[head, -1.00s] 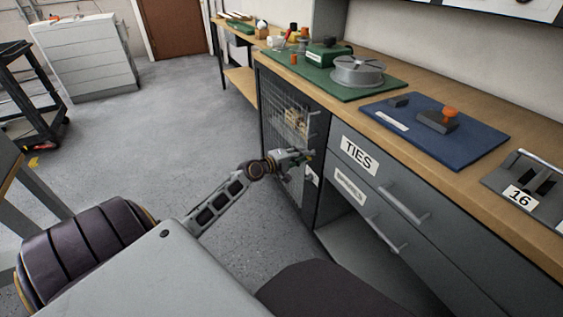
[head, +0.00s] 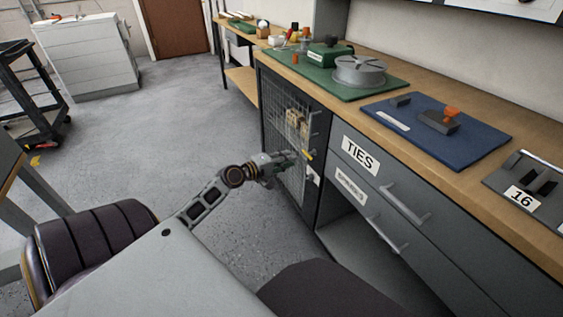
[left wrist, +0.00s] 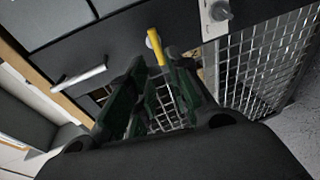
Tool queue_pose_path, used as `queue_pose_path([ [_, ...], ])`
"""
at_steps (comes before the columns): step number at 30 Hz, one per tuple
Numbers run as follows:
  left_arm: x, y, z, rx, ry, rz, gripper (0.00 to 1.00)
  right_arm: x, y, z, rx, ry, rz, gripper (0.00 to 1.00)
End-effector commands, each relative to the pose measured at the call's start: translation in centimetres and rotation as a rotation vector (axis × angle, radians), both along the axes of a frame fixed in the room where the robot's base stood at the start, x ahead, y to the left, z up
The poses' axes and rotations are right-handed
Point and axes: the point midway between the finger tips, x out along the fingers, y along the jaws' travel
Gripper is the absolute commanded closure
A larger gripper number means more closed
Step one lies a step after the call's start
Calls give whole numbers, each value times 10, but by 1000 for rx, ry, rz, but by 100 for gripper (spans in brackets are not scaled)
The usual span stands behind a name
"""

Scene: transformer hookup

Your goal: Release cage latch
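The cage (head: 276,105) is a dark-framed cabinet bay with a wire-mesh door, left of the drawers in the head view. Its yellow latch lever (head: 308,154) shows just beyond my left fingertips. In the left wrist view the yellow lever (left wrist: 158,46) hangs from a round pivot on the dark frame, tilted. My left gripper (head: 290,159) is in front of the cage frame. In the left wrist view its dark green fingers (left wrist: 155,85) are apart, with the lever's lower end near the right fingertip. I cannot tell whether they touch. My right gripper is out of view.
The drawer labelled TIES (head: 361,155) and its handles stick out to the right. The bench top carries a green mat (head: 310,73), a grey reel (head: 359,72) and a blue board (head: 470,140). Open floor (head: 160,130) lies left of the cage.

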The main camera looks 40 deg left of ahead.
Motion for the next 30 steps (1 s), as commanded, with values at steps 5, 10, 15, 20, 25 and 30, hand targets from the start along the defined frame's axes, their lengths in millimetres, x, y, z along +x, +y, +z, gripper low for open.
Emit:
queue_pose_path([
  [5,-12,2,2,0,1,0,80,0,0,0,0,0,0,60],
  [10,-18,4,4,0,0,-1,80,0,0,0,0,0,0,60],
  [15,-20,4,4,0,-1,-1,80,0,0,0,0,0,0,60],
  [20,-20,4,4,0,-1,-1,80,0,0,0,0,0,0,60],
  [25,-20,4,4,0,-1,0,80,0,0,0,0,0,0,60],
  [30,-20,4,4,1,0,0,80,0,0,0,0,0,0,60],
])
